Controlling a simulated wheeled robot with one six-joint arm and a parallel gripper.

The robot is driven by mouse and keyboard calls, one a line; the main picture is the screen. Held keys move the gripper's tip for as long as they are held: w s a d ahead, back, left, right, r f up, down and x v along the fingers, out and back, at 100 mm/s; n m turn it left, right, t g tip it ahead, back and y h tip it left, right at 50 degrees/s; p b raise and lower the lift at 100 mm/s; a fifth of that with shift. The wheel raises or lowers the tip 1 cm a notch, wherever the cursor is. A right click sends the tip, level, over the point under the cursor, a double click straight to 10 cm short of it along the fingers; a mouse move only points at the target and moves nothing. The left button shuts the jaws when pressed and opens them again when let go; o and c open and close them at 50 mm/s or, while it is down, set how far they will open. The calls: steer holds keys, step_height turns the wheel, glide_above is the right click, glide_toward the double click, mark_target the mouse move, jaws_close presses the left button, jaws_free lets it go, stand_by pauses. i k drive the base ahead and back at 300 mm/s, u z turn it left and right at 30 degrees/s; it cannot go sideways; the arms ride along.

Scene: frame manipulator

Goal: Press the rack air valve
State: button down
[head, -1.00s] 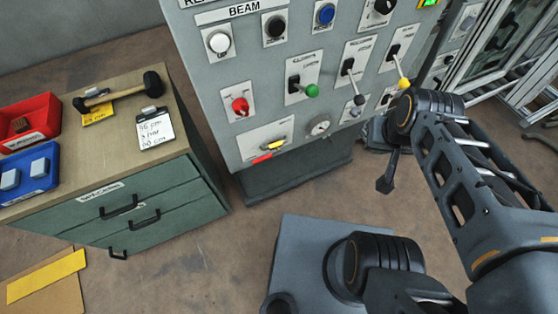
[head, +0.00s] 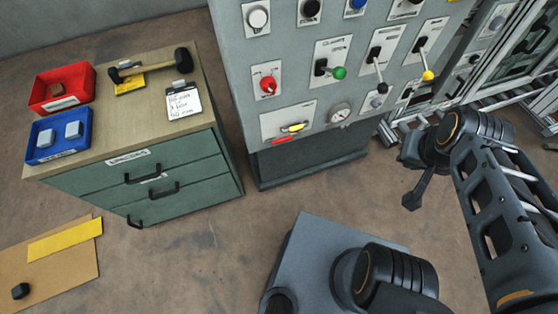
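The grey control panel (head: 240,50) stands at the upper middle. Low on it is a pale plate with a small valve, its yellow handle (head: 294,128) lying nearly level above a red strip (head: 283,140). A round gauge (head: 340,112) sits just right of it. The labels are too small to read, so I cannot tell for sure that this is the rack air valve. My gripper (head: 414,195) seems to be the dark end part below my arm's bend, right of the panel's lower part and apart from it. Its fingers are not clear.
A green drawer cabinet (head: 90,185) stands left, with a red bin (head: 60,105), blue bin (head: 82,149) and mallet. Bare floor lies before the panel.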

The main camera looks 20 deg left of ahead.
mark_target(288, 138)
steer(key=k, duration=0.75)
steer(key=u, duration=1.6)
steer(key=i, duration=0.5)
